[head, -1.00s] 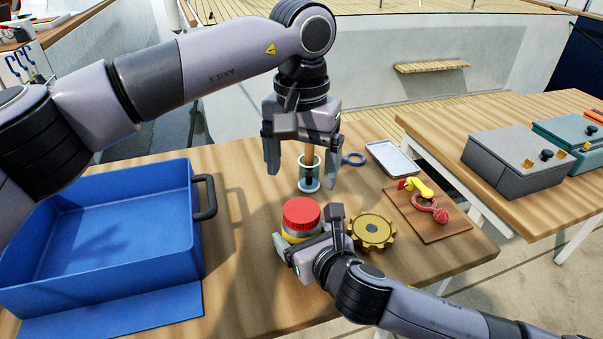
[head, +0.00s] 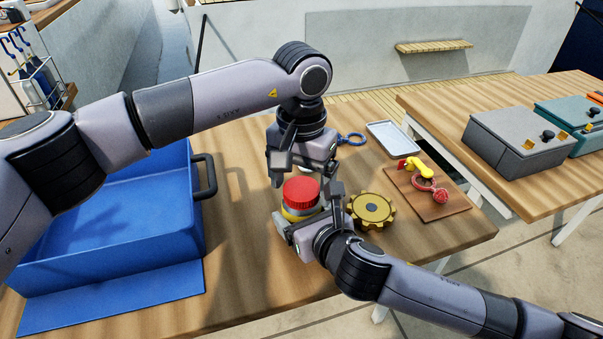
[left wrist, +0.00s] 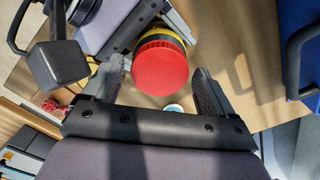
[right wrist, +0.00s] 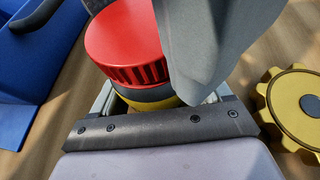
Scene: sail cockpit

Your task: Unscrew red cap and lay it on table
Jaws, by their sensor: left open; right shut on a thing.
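The red cap (head: 301,190) with a ribbed side sits on top of a jar (head: 291,215) with a yellow band, upright on the table. My right gripper (head: 309,213) is shut on the jar's body, below the cap; the right wrist view shows the cap (right wrist: 124,40) over the jar's yellow band (right wrist: 150,103). My left gripper (head: 301,178) is open, pointing down just behind and above the cap. In the left wrist view the cap (left wrist: 160,68) lies between and ahead of its two fingers, with no clear contact.
A blue bin (head: 105,282) stands left. A yellow gear (head: 372,209) lies close right of the jar. A board (head: 452,202) with yellow and red parts and a metal tray (head: 393,138) lie farther right. The wooden table (head: 245,290) is bare between bin and jar.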

